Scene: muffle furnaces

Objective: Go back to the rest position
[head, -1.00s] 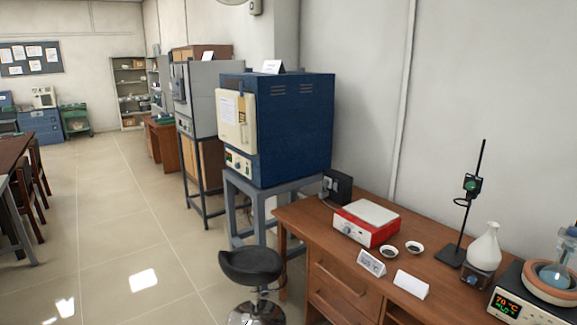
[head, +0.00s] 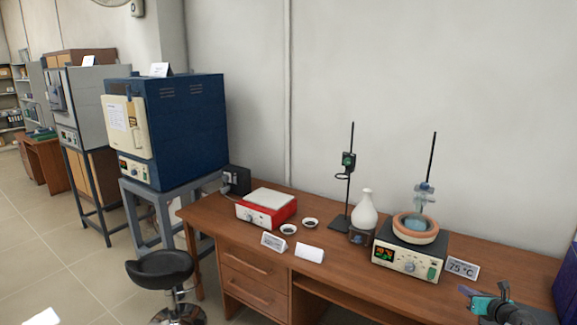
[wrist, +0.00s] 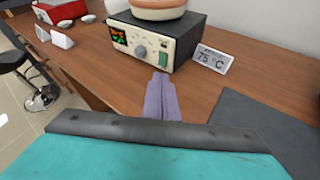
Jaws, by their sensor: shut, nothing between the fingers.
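My gripper (wrist: 161,98) shows in the wrist view with its grey-purple fingers together and nothing between them. It is over the front part of the wooden desk, in front of the heating unit with a lit display (wrist: 150,42). In the head view, part of my arm end (head: 500,305) shows at the lower right, over the desk's right part; the fingers are hard to make out there. The heating unit (head: 408,262) stands on the desk to the left of it, with a terracotta bowl (head: 418,236) on top.
A "75 °C" sign (head: 462,268) stands beside the heating unit. A white flask (head: 366,212), a stand (head: 340,222), a red hotplate (head: 266,208) and two small dishes (head: 310,223) are on the wooden desk (head: 200,212). A blue furnace (head: 180,130) and a black stool (head: 160,268) are at left.

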